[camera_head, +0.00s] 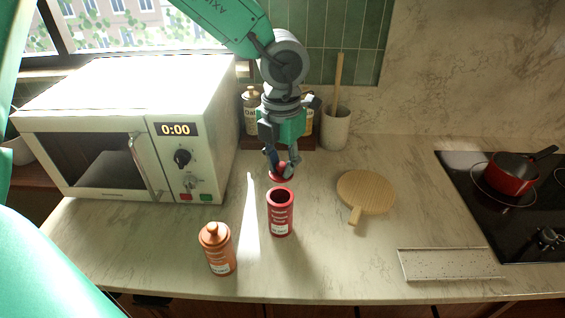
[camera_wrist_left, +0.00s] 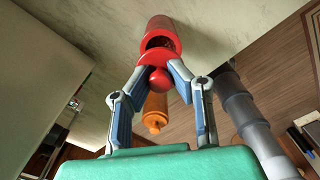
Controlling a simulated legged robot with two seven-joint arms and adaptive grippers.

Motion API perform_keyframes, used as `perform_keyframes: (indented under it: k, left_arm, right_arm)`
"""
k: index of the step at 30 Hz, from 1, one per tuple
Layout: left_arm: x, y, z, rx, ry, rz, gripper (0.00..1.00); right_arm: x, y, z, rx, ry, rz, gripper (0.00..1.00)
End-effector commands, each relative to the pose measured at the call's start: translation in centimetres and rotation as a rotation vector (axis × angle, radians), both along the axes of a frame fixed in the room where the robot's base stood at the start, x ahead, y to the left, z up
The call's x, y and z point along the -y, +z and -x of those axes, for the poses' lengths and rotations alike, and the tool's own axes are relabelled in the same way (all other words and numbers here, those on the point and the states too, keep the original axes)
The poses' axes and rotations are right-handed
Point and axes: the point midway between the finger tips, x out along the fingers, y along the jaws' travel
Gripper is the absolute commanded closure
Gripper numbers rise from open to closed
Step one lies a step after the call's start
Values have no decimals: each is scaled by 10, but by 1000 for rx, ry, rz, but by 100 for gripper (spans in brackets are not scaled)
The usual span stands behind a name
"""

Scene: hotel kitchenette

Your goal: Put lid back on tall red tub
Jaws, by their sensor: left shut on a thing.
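The tall red tub (camera_head: 281,215) stands upright and open on the counter, with a white label on its front. Its body also shows in the left wrist view (camera_wrist_left: 160,26). My left gripper (camera_head: 281,168) is shut on the red lid (camera_head: 281,179) by its round knob (camera_wrist_left: 159,80). The lid is held behind the tub's mouth in the head view, apart from the rim as far as I can tell. In the left wrist view my gripper (camera_wrist_left: 159,76) has a finger on each side of the knob. My right gripper is not in view.
A lidded orange tub (camera_head: 217,250) stands front left of the red tub. A white microwave (camera_head: 125,130) is at left. A round wooden board (camera_head: 366,191) lies right. A utensil crock (camera_head: 336,130) stands behind. A red pot (camera_head: 511,175) sits on the hob at right.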

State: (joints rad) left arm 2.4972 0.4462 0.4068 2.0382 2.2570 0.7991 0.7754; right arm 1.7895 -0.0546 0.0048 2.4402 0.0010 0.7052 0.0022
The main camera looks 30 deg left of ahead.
Motion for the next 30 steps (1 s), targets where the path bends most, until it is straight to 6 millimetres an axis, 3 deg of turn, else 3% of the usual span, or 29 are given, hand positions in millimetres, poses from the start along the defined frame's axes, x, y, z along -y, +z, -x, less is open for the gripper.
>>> perform_keyframes:
  k: [13,21,30]
  left_arm:
    - [-1,-38,1,2,0,0,96]
    - [-1,-55,2,1,0,0,96]
    - [0,-57,1,2,1,0,96]
  right_arm:
    - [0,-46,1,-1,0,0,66]
    - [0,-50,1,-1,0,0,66]
    - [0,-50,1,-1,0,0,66]
